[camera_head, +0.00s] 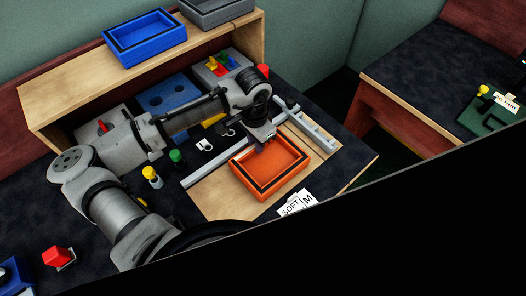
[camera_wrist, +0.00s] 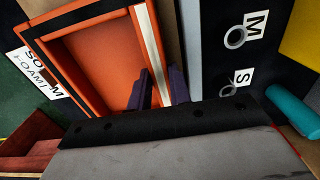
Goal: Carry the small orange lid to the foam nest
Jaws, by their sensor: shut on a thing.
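The orange lid (camera_head: 287,180) looks like a shallow tray with a dark inner band, over the wooden board in the head view. I cannot tell whether it touches the board. In the wrist view the lid (camera_wrist: 100,65) fills the upper left. My gripper (camera_wrist: 162,90) is shut on the lid's near wall, a dark finger on each side of it. In the head view my gripper (camera_head: 264,145) reaches down to the lid's back edge.
Grey rails (camera_head: 310,125) edge the wooden board (camera_head: 215,195). A blue tray (camera_head: 145,37) and a grey tray (camera_head: 215,10) stand on the shelf. A blue block with round holes (camera_head: 165,95) sits below the shelf. Small pegs, including a green one (camera_head: 177,158), stand left of the board.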

